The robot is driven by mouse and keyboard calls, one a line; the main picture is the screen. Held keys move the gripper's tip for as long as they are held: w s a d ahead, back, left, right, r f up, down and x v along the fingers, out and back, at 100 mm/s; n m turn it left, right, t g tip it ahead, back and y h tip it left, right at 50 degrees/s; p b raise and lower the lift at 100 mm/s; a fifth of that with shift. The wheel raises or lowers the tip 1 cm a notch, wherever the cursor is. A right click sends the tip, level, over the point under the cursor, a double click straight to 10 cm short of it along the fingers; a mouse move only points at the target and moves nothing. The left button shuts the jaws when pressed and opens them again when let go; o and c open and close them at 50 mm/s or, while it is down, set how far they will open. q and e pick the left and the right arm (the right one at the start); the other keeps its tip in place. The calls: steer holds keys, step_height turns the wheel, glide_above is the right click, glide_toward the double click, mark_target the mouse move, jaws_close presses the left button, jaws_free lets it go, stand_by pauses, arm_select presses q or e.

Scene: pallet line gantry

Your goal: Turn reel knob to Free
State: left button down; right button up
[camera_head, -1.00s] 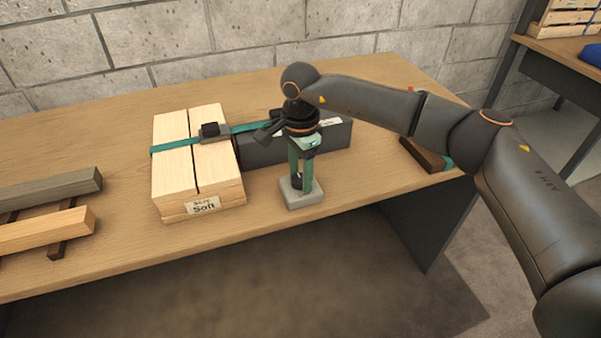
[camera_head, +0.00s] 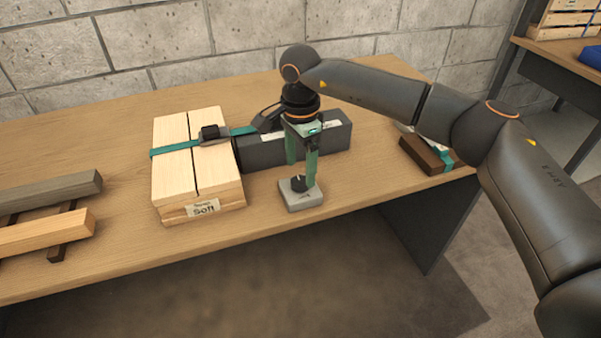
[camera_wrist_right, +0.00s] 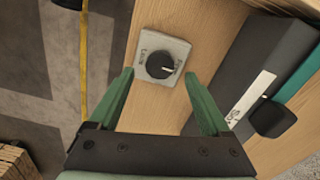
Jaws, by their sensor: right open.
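The reel knob (camera_head: 299,184) is a black round dial on a small grey plate (camera_head: 304,199) near the table's front edge. My right gripper (camera_head: 301,172) points down over the knob, open and empty. In the wrist view its green fingers (camera_wrist_right: 159,75) stand apart on either side of the knob, not touching it. My left gripper is not in view.
A dark grey long box (camera_head: 340,137) lies just behind the knob. A pale wooden block stack (camera_head: 172,180) with a green strap and a "Soft" label is to the left. Timber bars (camera_head: 45,233) lie further left; a dark brown block (camera_head: 425,155) is at right.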

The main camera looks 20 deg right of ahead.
mark_target(301, 181)
step_height(301, 181, up, 9)
steer(key=shift+p, duration=0.3)
stand_by(0.4)
